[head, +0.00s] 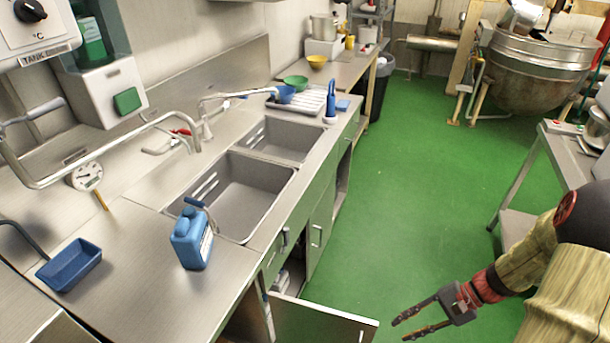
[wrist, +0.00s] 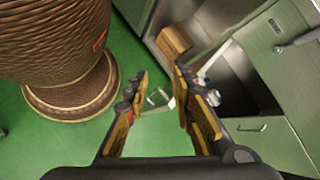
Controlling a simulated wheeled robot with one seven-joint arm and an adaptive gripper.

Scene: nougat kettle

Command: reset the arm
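My gripper (head: 402,330) hangs at the lower right of the head view, over the green floor. It is just right of an open cabinet door (head: 322,322) below the sink counter. Its two fingers are apart with nothing between them. In the wrist view my gripper (wrist: 160,74) also shows spread fingers, with green floor and part of the cabinet front (wrist: 275,48) beyond them. My arm comes in from the right edge of the head view.
The steel counter (head: 150,300) holds a blue jug (head: 190,240), a blue tray (head: 70,266) and a double sink (head: 240,195). A steel table (head: 565,145) stands at right and a large kettle (head: 530,75) at the back. The green floor (head: 430,170) between is clear.

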